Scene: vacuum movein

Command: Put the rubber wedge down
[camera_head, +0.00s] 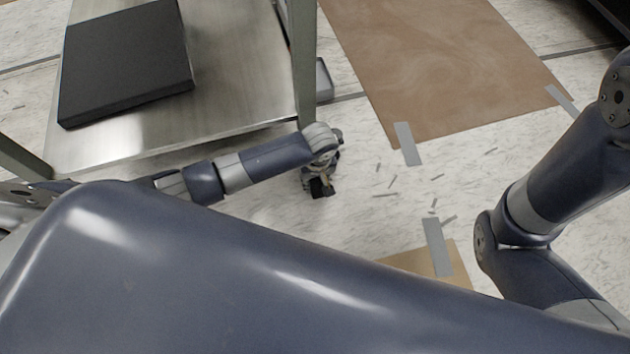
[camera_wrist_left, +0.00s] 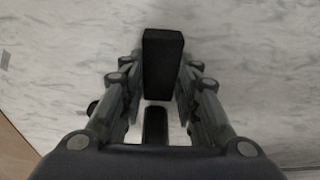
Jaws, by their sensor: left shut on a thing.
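The black rubber wedge (camera_wrist_left: 162,66) is between the fingers of my left gripper (camera_wrist_left: 158,95) in the left wrist view. The gripper is shut on it, and the wedge sticks out past the fingertips over pale floor. In the head view my left gripper (camera_head: 320,186) points down beside the metal table's near right leg, with a small dark part of the wedge (camera_head: 321,188) showing at its tip. I cannot tell whether the wedge touches the floor. My right gripper is not in view; only the right arm shows at the right.
A metal table (camera_head: 240,60) with a black slab (camera_head: 125,60) on it stands at the upper left. A brown floor sheet (camera_head: 440,60) lies at the upper right, with grey tape strips (camera_head: 407,144) and scattered debris (camera_head: 392,183). A tan piece (camera_head: 410,262) lies nearer. Pale floor between them is mostly open.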

